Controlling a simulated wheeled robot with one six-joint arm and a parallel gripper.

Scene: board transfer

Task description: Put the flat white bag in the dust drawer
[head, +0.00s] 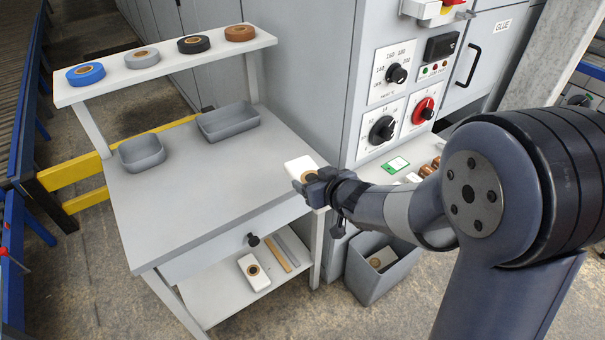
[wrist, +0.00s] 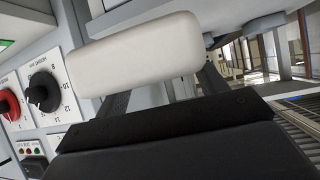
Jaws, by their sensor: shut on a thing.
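A flat white bag (head: 298,164) with a tan ring mark is in my gripper (head: 314,182), above the right end of the grey table. In the wrist view the bag (wrist: 135,55) is a pale rounded block across the top of the dark gripper body. The gripper is shut on it; its fingertips are mostly hidden there. A drawer (head: 205,252) with a black knob sits under the tabletop at the front and looks shut. I cannot read a label on it. Another white bag-like thing (head: 249,261) with a ring lies on the lower shelf.
The tabletop (head: 205,195) has free room; two grey trays, (head: 141,153) and (head: 229,121), stand at its back. Several tape rolls sit on the raised shelf (head: 160,66). A grey bin (head: 374,291) and a cabinet with dials (head: 397,73) stand to the right.

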